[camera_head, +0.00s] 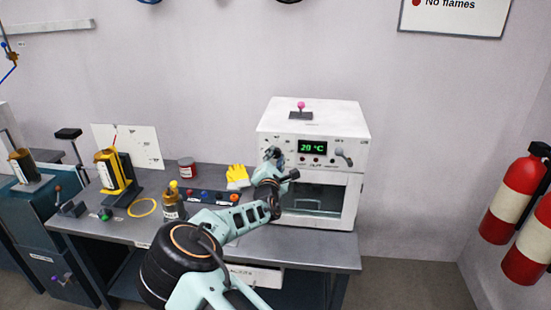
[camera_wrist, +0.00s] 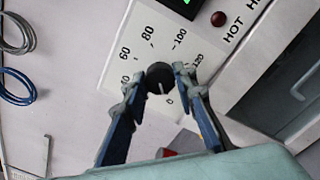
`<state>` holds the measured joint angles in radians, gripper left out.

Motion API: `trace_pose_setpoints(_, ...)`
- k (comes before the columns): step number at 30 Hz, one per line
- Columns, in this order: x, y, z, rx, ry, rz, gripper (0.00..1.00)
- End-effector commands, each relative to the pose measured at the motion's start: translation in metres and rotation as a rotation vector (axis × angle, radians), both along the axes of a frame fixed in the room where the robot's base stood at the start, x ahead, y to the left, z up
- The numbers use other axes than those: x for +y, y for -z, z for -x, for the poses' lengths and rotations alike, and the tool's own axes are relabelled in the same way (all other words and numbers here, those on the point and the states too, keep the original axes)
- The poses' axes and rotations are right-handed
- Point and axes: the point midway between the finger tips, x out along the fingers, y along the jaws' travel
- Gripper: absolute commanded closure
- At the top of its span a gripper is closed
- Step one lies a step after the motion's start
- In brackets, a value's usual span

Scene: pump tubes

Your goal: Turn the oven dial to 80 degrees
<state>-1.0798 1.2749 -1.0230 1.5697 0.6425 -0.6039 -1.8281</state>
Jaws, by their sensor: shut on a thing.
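The white oven (camera_head: 313,120) stands on the right end of the bench, and its green display (camera_head: 313,147) reads 20 °C. In the wrist view the black round dial (camera_wrist: 160,76) sits on a white panel with a printed scale including 60, 80, 100 and 120. A white mark on the dial points roughly toward the 0. My gripper (camera_wrist: 158,85) is shut on the dial, with one finger on each side. In the head view my gripper (camera_head: 273,155) is at the left of the oven's front panel and hides the dial.
A lever (camera_head: 343,156) sticks out at the right of the oven panel. Fire extinguishers (camera_head: 515,200) are at the far right.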

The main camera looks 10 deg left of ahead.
Motion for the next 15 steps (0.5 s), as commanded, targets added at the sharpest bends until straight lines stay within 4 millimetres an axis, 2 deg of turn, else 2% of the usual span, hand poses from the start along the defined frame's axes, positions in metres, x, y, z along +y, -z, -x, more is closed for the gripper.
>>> trace_pose_setpoints(8, -0.0004, 0.0066, -0.0001, -0.007, 0.001, -0.160, 0.99)
trace_pose_setpoints(15, -0.0008, 0.0079, -0.0001, -0.015, 0.002, -0.378, 0.99)
